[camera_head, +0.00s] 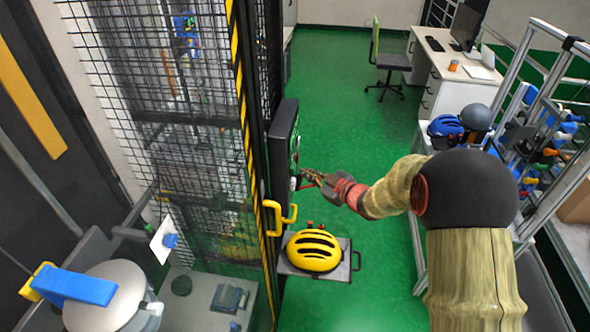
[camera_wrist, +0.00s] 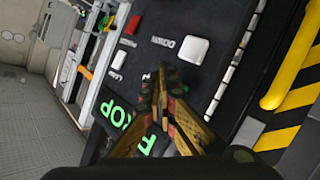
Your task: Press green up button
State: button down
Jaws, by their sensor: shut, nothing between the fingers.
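The black control panel (camera_wrist: 225,40) fills the middle of the wrist view; in the head view its box (camera_head: 284,140) is on the cage's right post. A white button (camera_wrist: 193,50) is beside a label that seems to read DOWN. A red button (camera_wrist: 132,24) is farther left. Large green lit letters (camera_wrist: 112,113), apparently part of DROP, are below left. I cannot make out the green up button; my fingers cover part of the panel. My gripper (camera_wrist: 164,76) is shut and empty in front of the panel. In the head view it (camera_head: 308,177) is close to the panel; contact is unclear.
A yellow handle (camera_head: 281,217) is on the cage below the panel, and shows at the right of the wrist view (camera_wrist: 288,88). A yellow helmet (camera_head: 313,251) rests on a small shelf below my gripper. Green floor is open beyond; a rack (camera_head: 541,130) stands right.

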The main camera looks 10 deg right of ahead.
jog(key=shift+s+d+p, duration=0.2)
jog(key=shift+s+d, duration=0.05)
jog(key=shift+d, duration=0.55)
jog(key=shift+s+d+p, duration=0.15)
jog(key=shift+s+d, duration=0.15)
jog(key=shift+d, duration=0.5)
jog(key=shift+s+d+p, duration=0.2)
jog(key=shift+s+d, duration=0.05)
jog(key=shift+d, duration=0.55)
